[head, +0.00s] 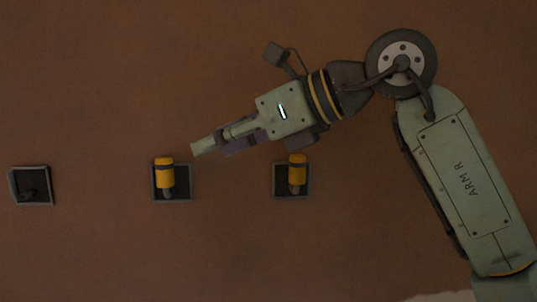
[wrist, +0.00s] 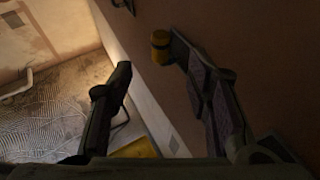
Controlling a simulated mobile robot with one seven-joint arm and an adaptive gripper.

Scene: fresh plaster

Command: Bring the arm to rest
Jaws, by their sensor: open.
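My arm reaches in from the right in the head view and bends back to the left in front of a brown wall (head: 100,80). My gripper (head: 212,149) points left and slightly down, just above and right of a yellow-capped piece (head: 165,172) in a square wall box. Its jaws are open, with nothing seen between them. In the wrist view, my gripper (wrist: 148,55) has its two fingers spread, and a yellow cylinder (wrist: 160,46) shows beside the tip of the right finger. I cannot tell whether they touch.
A second yellow-capped piece (head: 297,170) stands in a box below my wrist. A box at far left (head: 31,172) holds only something dark. The wrist view shows a floor (wrist: 50,110) with combed curved marks and a yellow object (wrist: 137,148) low down.

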